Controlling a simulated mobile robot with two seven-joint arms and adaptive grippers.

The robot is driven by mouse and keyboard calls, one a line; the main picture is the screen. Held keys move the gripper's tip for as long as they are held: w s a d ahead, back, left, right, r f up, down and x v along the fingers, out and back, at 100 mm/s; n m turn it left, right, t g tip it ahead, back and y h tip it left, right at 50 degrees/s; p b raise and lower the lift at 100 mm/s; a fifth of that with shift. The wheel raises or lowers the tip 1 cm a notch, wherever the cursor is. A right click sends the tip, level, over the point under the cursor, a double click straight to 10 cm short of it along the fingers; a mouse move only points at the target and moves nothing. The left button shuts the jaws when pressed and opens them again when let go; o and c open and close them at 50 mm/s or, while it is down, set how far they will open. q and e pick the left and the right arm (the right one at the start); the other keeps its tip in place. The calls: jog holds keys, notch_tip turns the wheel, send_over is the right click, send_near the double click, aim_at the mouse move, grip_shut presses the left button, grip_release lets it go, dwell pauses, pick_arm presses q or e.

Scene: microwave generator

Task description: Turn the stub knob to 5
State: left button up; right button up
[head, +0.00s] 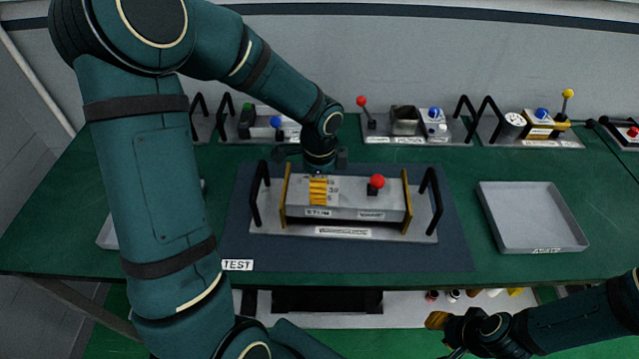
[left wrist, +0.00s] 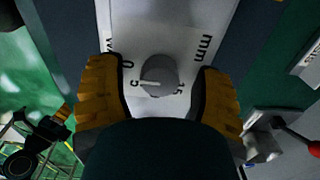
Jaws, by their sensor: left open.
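The grey unit (head: 345,207) stands on the dark mat, with yellow-brown end plates and black handles. My left gripper (head: 318,190) points down over the left part of its panel and hides the knob in the head view. In the left wrist view, the round grey stub knob (left wrist: 158,74) lies between the two yellow fingers of my left gripper (left wrist: 155,88), which are open with gaps on both sides. The dial shows 0, 5, 15 and mm. A pale mark on the knob points toward the 5. My right gripper (head: 446,333) is low at the right, away from the unit.
A red-topped lever (head: 376,183) stands on the unit just right of my left gripper. An empty grey tray (head: 532,217) lies to the right. Several other units with levers and handles line the back of the green table (head: 450,167).

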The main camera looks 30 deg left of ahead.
pick_arm(q)
grip_shut()
jog(key=shift+n, duration=0.4)
jog(key=n+b, duration=0.1)
jog(key=n, duration=0.2)
jog(key=shift+b, duration=0.35)
jog(key=shift+n+b, duration=0.6)
jog(key=shift+n, duration=1.9)
